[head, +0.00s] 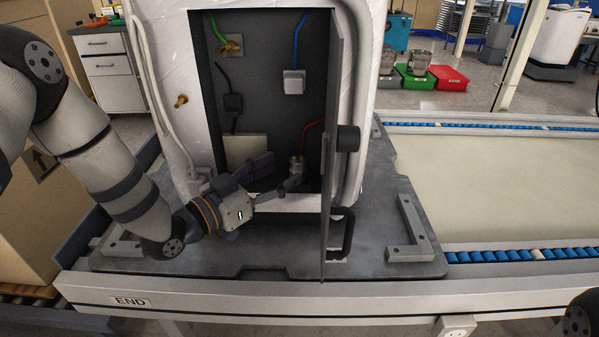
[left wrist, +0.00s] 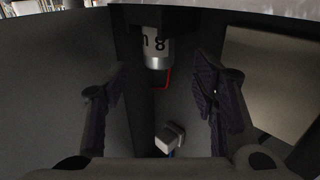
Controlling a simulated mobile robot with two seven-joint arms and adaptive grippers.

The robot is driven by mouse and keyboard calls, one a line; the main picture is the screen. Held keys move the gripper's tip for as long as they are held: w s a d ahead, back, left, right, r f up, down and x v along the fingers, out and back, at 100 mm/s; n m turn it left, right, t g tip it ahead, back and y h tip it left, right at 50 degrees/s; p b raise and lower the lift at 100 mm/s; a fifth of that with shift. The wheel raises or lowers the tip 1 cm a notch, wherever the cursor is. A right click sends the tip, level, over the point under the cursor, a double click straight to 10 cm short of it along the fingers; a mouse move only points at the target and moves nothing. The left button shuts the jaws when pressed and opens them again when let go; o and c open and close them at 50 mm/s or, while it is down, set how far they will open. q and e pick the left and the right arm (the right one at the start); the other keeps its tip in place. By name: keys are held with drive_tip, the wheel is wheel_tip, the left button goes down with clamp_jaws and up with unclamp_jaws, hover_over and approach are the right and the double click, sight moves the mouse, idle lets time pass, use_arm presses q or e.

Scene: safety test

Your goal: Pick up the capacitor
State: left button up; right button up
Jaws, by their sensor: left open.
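The capacitor (left wrist: 157,46) is a pale cylinder with dark printed characters and a dark upper part. In the left wrist view it stands at the top middle, beyond the fingertips, with a red wire beside it. In the head view, what seems to be the capacitor (head: 297,162) is a small, partly hidden piece low in the open cabinet, near a red wire. My left gripper (head: 277,173) reaches into the cabinet opening; its fingers also show in the left wrist view (left wrist: 162,88). They are open, with nothing held between them. My right gripper is not in view.
The white-wrapped cabinet (head: 195,105) has its dark door (head: 332,225) swung open at the right of the opening. A white connector (head: 293,82) on a blue wire and a brass fitting (head: 230,45) are inside. The cabinet stands on a grey pallet (head: 285,240) on the conveyor.

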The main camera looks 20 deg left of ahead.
sight(291, 165)
use_arm(q)
drive_tip(key=x, duration=0.3)
drive_tip(key=shift+w+d+r, duration=0.1)
drive_tip(key=shift+w+d, duration=0.1)
drive_tip(key=shift+w, duration=0.05)
drive_tip(key=c, duration=1.3)
drive_tip(key=shift+o, duration=0.2)
